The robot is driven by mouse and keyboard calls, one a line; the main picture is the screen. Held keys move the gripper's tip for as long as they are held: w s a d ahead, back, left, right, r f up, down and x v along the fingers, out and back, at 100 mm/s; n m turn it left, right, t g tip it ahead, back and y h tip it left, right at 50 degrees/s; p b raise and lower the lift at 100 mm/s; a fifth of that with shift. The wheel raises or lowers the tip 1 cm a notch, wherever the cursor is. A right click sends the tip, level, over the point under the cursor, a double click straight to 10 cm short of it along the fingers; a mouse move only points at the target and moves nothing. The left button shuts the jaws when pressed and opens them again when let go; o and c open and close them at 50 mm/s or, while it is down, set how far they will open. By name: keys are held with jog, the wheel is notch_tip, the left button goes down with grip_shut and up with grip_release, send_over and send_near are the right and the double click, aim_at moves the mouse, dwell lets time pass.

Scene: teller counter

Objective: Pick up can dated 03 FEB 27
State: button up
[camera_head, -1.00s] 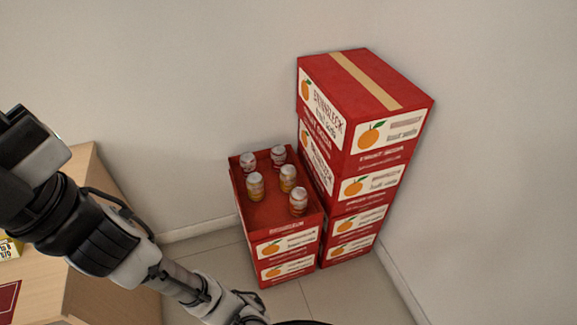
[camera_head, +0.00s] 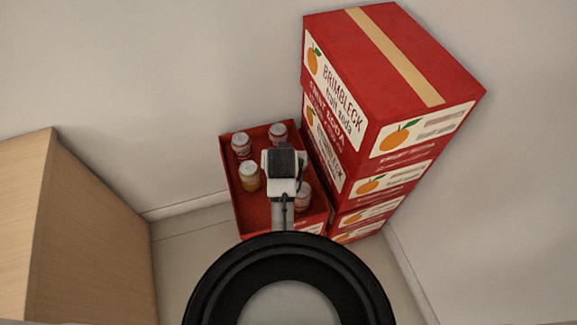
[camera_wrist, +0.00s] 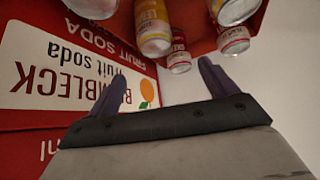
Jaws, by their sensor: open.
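Several cans stand spaced apart in the open red box (camera_head: 226,181). A can with red and white sides (camera_head: 241,146) is at the back left and another (camera_head: 278,134) at the back right. A yellow can (camera_head: 249,176) is at the middle left; a pale-topped can (camera_head: 302,197) is at the front right, partly covered. My arm hides the middle right. My gripper (camera_wrist: 163,86) is open and empty. Beyond its fingers, the wrist view shows a yellow can (camera_wrist: 152,27) and a red-banded can (camera_wrist: 178,52), upside down. No date is readable.
A taller stack of red fruit soda boxes (camera_head: 400,62) stands against the right side of the open box. A wooden counter (camera_head: 95,235) is at the left, with bare floor (camera_head: 190,255) between. White walls close in behind and at the right.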

jog(key=shift+g, duration=0.4)
jog(key=shift+s+d+f+p+x, duration=0.1)
jog(key=shift+s+f+p+x, duration=0.15)
jog(key=shift+x, duration=2.15)
jog(key=shift+s+d+f+p+x, duration=0.1)
jog(key=shift+s+x, duration=0.25)
jog(key=shift+x, duration=2.05)
jog(key=shift+s+f+p+x, duration=0.15)
jog(key=shift+s+f+x, duration=0.1)
jog(key=shift+x, duration=2.15)
jog(key=shift+r, duration=0.1)
jog(key=shift+c, duration=0.3)
jog(key=c, duration=1.2)
jog(key=shift+c, duration=0.3)
jog(key=shift+r, duration=0.15)
